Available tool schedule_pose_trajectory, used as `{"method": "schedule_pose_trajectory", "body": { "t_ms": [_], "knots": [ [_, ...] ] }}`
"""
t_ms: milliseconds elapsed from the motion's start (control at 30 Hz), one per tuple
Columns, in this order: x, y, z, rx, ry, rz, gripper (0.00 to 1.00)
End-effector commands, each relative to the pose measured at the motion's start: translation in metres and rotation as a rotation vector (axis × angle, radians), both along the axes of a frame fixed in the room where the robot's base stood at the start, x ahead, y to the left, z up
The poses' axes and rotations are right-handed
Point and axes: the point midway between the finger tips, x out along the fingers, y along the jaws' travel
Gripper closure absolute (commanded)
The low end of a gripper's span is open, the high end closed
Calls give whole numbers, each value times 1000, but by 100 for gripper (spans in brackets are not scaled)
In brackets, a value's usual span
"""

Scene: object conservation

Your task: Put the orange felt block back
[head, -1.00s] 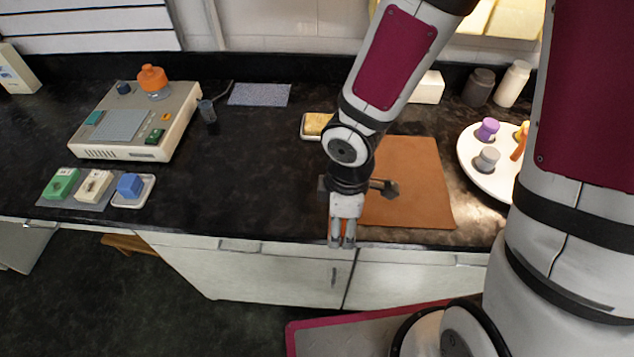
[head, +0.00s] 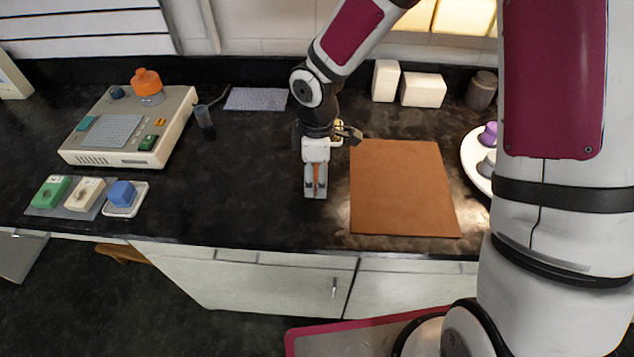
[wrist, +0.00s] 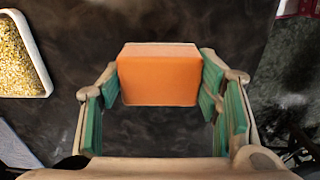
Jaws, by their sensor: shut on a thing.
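The orange felt block (wrist: 160,78) is held between the green pads of my gripper (wrist: 162,90) in the wrist view. In the head view, my gripper (head: 316,188) hangs fingers-down over the dark counter, left of the brown mat (head: 405,190). Only a narrow orange strip of the block shows between its fingers there. Dark counter shows around the block in the wrist view; whether the block touches the counter, I cannot tell.
A tray of yellow grains (wrist: 44,75) is near my gripper.

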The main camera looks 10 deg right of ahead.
Motion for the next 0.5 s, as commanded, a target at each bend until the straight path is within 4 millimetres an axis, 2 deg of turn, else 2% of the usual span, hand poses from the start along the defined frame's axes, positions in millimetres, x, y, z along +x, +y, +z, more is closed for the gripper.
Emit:
{"method": "schedule_pose_trajectory", "body": {
  "t_ms": [300, 467, 500],
  "knots": [
    [-1, 0, -33, -1, 1, 2, 64],
    [0, 0, -34, 1, -1, 0, 64],
    [0, 0, -34, 0, -1, 0, 40]
  ]
}}
